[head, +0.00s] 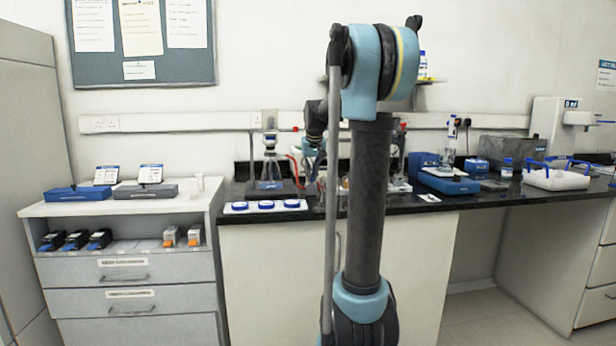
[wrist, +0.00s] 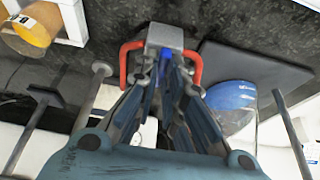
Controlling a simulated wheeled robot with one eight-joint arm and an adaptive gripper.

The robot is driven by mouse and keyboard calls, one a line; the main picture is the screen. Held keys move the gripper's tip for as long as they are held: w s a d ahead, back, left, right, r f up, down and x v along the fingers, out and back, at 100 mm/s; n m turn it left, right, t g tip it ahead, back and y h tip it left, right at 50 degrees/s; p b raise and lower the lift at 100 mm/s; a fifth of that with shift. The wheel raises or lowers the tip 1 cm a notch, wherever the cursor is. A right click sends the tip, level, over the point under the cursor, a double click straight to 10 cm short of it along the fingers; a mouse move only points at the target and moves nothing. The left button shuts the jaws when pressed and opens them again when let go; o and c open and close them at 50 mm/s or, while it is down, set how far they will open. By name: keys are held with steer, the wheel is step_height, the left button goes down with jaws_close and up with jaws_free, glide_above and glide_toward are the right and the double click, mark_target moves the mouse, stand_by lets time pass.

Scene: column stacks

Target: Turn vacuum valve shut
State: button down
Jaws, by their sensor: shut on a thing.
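The vacuum valve (wrist: 165,36) shows in the wrist view as a grey block at top centre, with red tubing curving out on both sides. A blue handle (wrist: 165,63) stands up from it. My gripper (wrist: 166,68) is shut on this blue handle, with a finger on each side. The fingers hide much of the handle, so I cannot tell its exact angle. In the head view my gripper (head: 313,160) is low over the bench beside red tubing (head: 296,166). The valve block itself is hard to make out there.
A clamp stand with a flask (head: 271,168) is left of my gripper on the black bench (head: 420,205). In the wrist view a round blue-marked vessel (wrist: 232,96) sits close on the right. Blue-lidded dishes (head: 265,205) lie near the bench's front edge.

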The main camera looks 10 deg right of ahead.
steer(key=shift+s, duration=0.1)
stand_by(0.3)
steer(key=c, duration=1.7)
jaws_free()
steer(key=v, duration=1.1)
steer(key=shift+r, duration=0.45)
